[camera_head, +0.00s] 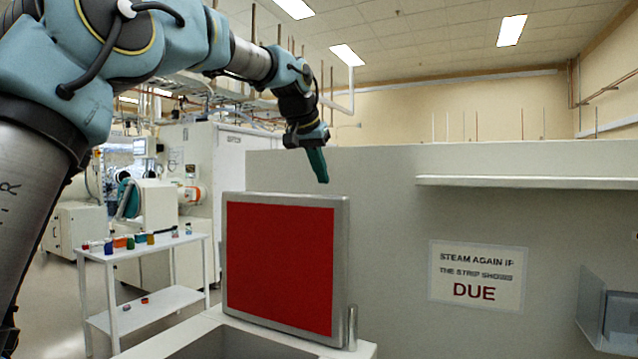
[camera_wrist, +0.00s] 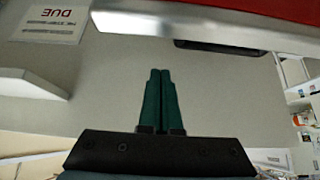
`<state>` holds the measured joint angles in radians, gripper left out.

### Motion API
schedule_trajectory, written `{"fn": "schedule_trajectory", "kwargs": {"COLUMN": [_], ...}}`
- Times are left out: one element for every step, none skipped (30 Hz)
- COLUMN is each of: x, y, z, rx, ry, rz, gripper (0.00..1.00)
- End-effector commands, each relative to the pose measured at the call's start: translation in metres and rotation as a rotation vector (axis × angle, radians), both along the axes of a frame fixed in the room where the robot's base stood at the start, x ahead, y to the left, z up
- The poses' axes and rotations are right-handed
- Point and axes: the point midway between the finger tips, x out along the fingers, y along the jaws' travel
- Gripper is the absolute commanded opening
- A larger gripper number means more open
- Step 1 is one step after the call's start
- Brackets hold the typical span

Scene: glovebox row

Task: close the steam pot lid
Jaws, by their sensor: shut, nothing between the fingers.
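The steam pot lid (camera_head: 280,262) is a red panel in a grey metal frame. It stands upright, open, at the back of the pale steam pot (camera_head: 365,350), whose dark opening shows at the bottom of the head view. My gripper (camera_head: 323,181) is above the lid's top edge, near its right end, with fingers pointing down. In the wrist view the green fingers of my gripper (camera_wrist: 160,71) are together and empty. The lid (camera_wrist: 270,9) shows there along the top, its grey edge apart from the fingertips. Most of the pot is out of frame.
A grey partition (camera_head: 385,220) stands behind the lid, with a shelf (camera_head: 520,182) and a sign (camera_head: 476,276) reading "DUE". A small metal post (camera_head: 352,327) stands by the lid's lower right corner. A white cart (camera_head: 150,250) with small bottles is at left.

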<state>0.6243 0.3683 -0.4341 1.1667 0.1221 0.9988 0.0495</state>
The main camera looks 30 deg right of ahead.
Motion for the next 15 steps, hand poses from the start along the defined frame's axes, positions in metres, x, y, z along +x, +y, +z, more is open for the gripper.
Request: {"fn": "schedule_trajectory", "kwargs": {"x": [0.003, 0.005, 0.007, 0.009, 0.010, 0.013, 0.011, 0.009, 0.006, 0.004, 0.003, 0.001, -0.001, -0.002, -0.003], "y": [-0.006, -0.009, -0.013, -0.017, -0.020, -0.024, -0.019, -0.014, -0.009, -0.006, -0.003, 0.001, 0.003, 0.005, 0.007], "z": [-0.006, -0.011, -0.018, -0.023, -0.028, -0.034, -0.031, -0.030, -0.031, -0.030, -0.031, -0.030, -0.031, -0.031, -0.031], "rx": [0.004, 0.003, 0.004, 0.003, 0.004, 0.004, 0.000, 0.000, 0.001, 0.001, 0.001, 0.001, 0.001, 0.000, 0.000], "ry": [0.004, 0.003, 0.002, 0.003, 0.003, 0.003, -0.001, -0.002, -0.002, -0.003, -0.003, -0.002, -0.001, -0.001, -0.001], "rz": [-0.001, -0.002, -0.002, -0.002, -0.002, -0.002, 0.001, 0.001, 0.002, 0.001, 0.001, 0.000, 0.001, 0.001, 0.001], "gripper": [0.00, 0.00, 0.00, 0.00, 0.00, 0.00, 0.00, 0.00, 0.00, 0.00, 0.00, 0.00, 0.00, 0.00, 0.00]}}
